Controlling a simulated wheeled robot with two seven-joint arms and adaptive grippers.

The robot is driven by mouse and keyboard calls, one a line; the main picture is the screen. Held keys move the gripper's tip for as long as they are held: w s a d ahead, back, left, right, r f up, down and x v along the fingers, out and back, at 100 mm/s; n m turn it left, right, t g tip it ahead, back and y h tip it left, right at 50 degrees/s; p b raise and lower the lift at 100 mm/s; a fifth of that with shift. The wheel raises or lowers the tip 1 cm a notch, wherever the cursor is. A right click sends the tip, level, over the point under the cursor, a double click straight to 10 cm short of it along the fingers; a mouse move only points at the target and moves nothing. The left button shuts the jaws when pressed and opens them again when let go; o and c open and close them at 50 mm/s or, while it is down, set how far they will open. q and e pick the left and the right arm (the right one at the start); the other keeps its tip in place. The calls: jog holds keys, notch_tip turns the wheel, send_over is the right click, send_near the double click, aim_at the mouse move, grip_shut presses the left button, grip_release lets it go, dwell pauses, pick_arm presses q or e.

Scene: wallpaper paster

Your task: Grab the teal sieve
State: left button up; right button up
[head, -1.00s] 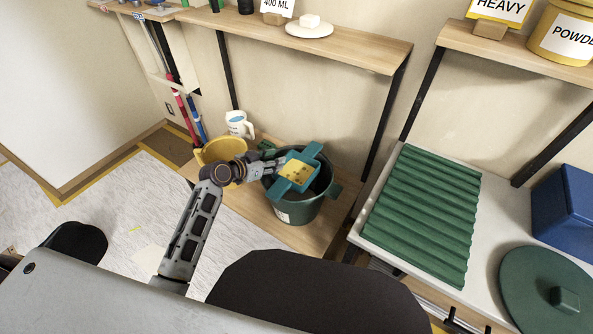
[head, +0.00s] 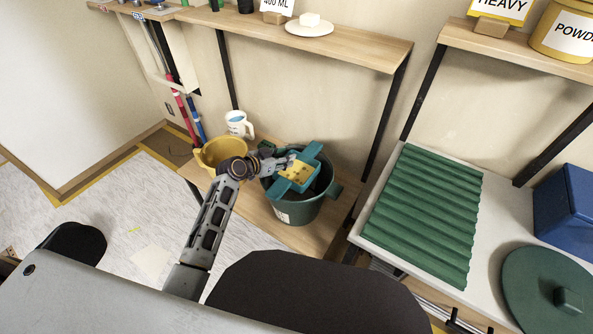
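The teal sieve (head: 310,152) lies across the top of a dark green bucket (head: 298,210), with a yellow, speckled inside and a flat tab at each end. My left gripper (head: 286,164) reaches in from the left and is at the sieve's left side, overlapping its edge in the head view. The fingers are small and partly lost against the sieve and bucket, so I cannot tell whether they are open or shut, or touching it. My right gripper is not in view.
A yellow bucket (head: 209,153) and a white jug (head: 238,124) stand left of the green bucket on the low wooden shelf (head: 246,201). A wooden shelf (head: 350,47) hangs above. A green corrugated board (head: 425,213) lies on the counter at right.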

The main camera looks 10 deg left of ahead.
pick_arm(q)
jog(key=shift+c, duration=0.3)
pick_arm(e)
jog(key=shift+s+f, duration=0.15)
pick_arm(q)
grip_shut()
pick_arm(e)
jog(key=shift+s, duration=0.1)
pick_arm(q)
jog(key=shift+r, duration=0.1)
jog(key=shift+r, duration=0.15)
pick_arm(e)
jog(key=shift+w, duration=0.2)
pick_arm(q)
jog(key=shift+r, duration=0.25)
jog(key=shift+r+p, duration=1.05)
jog(key=shift+r, duration=3.55)
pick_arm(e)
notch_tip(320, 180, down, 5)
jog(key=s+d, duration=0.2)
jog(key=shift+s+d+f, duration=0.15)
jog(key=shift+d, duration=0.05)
